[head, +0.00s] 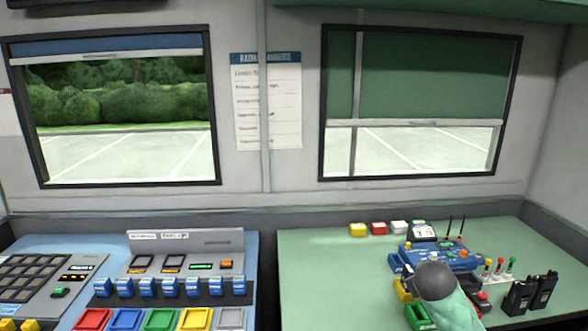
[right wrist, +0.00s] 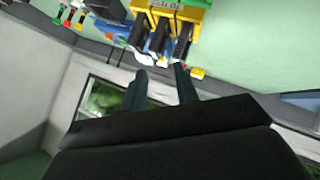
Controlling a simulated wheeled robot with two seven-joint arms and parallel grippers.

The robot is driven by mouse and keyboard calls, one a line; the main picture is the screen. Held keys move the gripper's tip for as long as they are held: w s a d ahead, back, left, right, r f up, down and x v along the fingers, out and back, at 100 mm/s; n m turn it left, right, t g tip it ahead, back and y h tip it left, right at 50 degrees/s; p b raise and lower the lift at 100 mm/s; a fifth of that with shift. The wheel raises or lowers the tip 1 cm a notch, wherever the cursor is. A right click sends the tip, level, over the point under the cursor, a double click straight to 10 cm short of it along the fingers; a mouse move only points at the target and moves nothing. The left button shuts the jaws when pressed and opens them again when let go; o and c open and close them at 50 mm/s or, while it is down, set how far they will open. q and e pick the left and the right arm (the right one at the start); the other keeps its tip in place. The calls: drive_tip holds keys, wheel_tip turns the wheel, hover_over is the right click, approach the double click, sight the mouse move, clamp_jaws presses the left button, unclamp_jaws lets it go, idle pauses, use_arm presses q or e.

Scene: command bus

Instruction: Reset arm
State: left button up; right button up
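My right arm (head: 445,308) reaches over the green table at the lower right of the head view, ending in a dark round joint; its fingers are hidden there. In the right wrist view my right gripper (right wrist: 161,82) has two dark fingers apart with nothing seen between them. The fingertips point toward a yellow rack (right wrist: 185,18) holding several black devices; I cannot tell whether they touch. My left arm and gripper are not in view.
A blue radio unit (head: 440,258) with antennas stands beside my right arm. Black handheld radios (head: 530,293) stand to its right, and small coloured blocks (head: 378,228) behind. A control panel (head: 180,262) fills the left desk. The green table's left part (head: 325,285) is clear.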

drive_tip(key=s+a+f+g+y, duration=0.2)
drive_tip(key=s+a+f, duration=0.4)
drive_tip(key=s+f, duration=0.4)
drive_tip(key=s+a+f+g+y, duration=0.1)
drive_tip(key=s+a+f+g, duration=0.2)
drive_tip(key=s, duration=1.6)
drive_tip(key=s+a+f+m+g+y, duration=0.1)
drive_tip(key=s+a+f+g+y, duration=0.1)
drive_tip(key=s+a+f, duration=0.9)
drive_tip(key=s+f+g, duration=0.1)
drive_tip(key=s+f, duration=0.2)
drive_tip(key=f, duration=0.4)
drive_tip(key=shift+s+f+y, duration=0.15)
drive_tip(key=shift+f+y, duration=0.1)
drive_tip(key=shift+y, duration=0.05)
